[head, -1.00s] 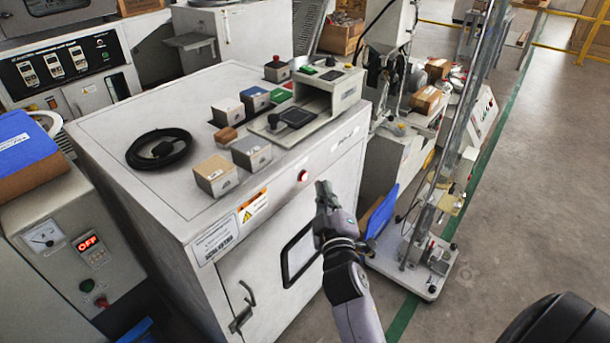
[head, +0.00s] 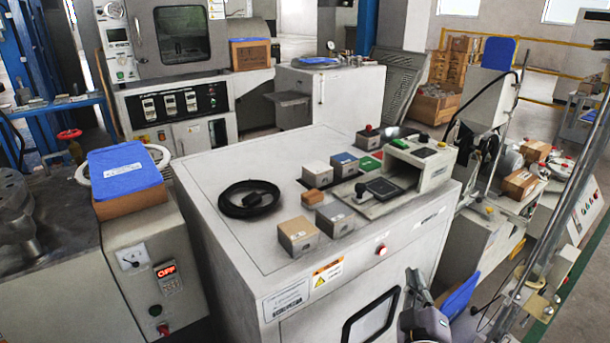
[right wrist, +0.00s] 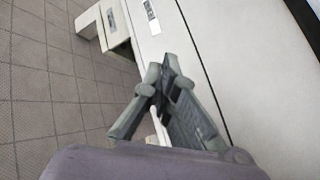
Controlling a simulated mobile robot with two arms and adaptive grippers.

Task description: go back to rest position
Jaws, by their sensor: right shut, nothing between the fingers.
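My right gripper (head: 418,283) is low at the front of the white cabinet (head: 232,240), below its top edge and right of the red button (head: 381,250). It is shut and empty. In the right wrist view its fingertips (right wrist: 165,72) meet in front of the pale cabinet side (right wrist: 215,45). My left gripper is in neither view. On the cabinet top are a tan block (head: 299,237), a grey block (head: 335,219), a white block (head: 317,174), a blue-topped block (head: 344,165), a green tile (head: 369,164) and a testing device (head: 421,160).
A black cable coil (head: 248,199) lies on the cabinet top. A blue-topped box (head: 125,175) stands on the grey unit at left. A machine with cardboard boxes (head: 520,185) and a metal post (head: 570,175) stand at right. Tiled floor (right wrist: 45,90) shows in the right wrist view.

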